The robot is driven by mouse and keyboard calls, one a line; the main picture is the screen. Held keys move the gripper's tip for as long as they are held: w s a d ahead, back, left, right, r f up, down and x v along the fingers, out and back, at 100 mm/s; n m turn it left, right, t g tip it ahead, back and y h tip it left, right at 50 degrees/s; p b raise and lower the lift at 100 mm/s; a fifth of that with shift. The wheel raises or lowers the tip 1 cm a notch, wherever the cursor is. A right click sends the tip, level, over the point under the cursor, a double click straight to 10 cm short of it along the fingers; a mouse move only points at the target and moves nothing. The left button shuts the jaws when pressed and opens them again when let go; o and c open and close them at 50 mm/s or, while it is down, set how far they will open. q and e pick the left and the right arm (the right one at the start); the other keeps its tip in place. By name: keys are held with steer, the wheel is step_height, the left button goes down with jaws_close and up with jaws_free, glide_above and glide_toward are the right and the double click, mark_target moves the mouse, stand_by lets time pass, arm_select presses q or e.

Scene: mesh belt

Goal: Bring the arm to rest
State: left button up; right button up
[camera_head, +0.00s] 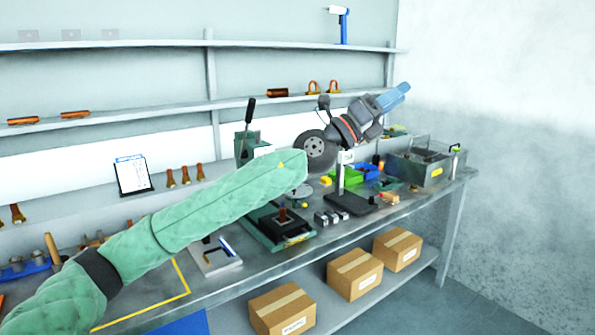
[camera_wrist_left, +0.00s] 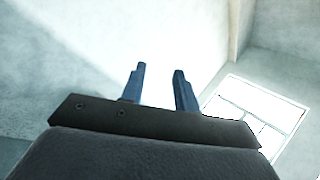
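My left arm in its green sleeve reaches up across the workbench (camera_head: 235,275) from the lower left. My left gripper (camera_head: 399,93), with blue fingers, is raised above the bench's right part and points to the upper right, apart from the things below. In the left wrist view the two blue fingers of the left gripper (camera_wrist_left: 159,72) stand apart with nothing between them; behind them are only pale wall and a bright window-like panel (camera_wrist_left: 255,115). My right gripper is in neither view.
A grey bin (camera_head: 415,168) stands at the bench's right end. A black-based stand (camera_head: 350,202) and a green press (camera_head: 280,228) are below the arm. Shelves (camera_head: 150,107) run behind. Cardboard boxes (camera_head: 355,273) sit on the lower shelf. Open space lies right of the bench.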

arm_select(q)
steer(key=a+r+n+t, duration=0.5)
steer(key=n+t, duration=0.2)
steer(key=w+a+f+n+t+y, duration=0.1)
steer(key=a+f+n+t+y, duration=0.1)
steer(key=a+n+t+y, duration=0.6)
steer(key=w+a+f+n+t+y, duration=0.2)
steer(key=n+t+y, duration=0.2)
steer(key=n+y, duration=0.8)
steer(key=s+a+f+n+g+y, duration=0.15)
steer(key=a+f+n+g, duration=0.35)
steer(key=f, duration=0.7)
steer(key=a+f+n+g+y, duration=0.2)
steer(key=a+f+n+g, duration=0.25)
steer(key=f, duration=0.75)
steer(key=s+a+f+n+g+h, duration=0.1)
steer(key=s+a+f+g, duration=0.2)
steer(key=s+f, duration=0.65)
steer(key=s+a+f+n+g, duration=0.25)
steer(key=s+f, duration=0.25)
steer(key=f, duration=0.9)
steer(key=s+a+f+g+h, duration=0.1)
steer(key=s+a+f+g, duration=0.2)
steer(key=s+f, duration=0.6)
steer(key=s+a+f+n+g, duration=0.1)
steer(key=s+f+g, duration=0.4)
steer(key=s+f, duration=1.3)
steer(key=shift+s+f+n, duration=0.25)
steer(key=shift+s+n, duration=0.05)
steer(key=shift+s, duration=0.6)
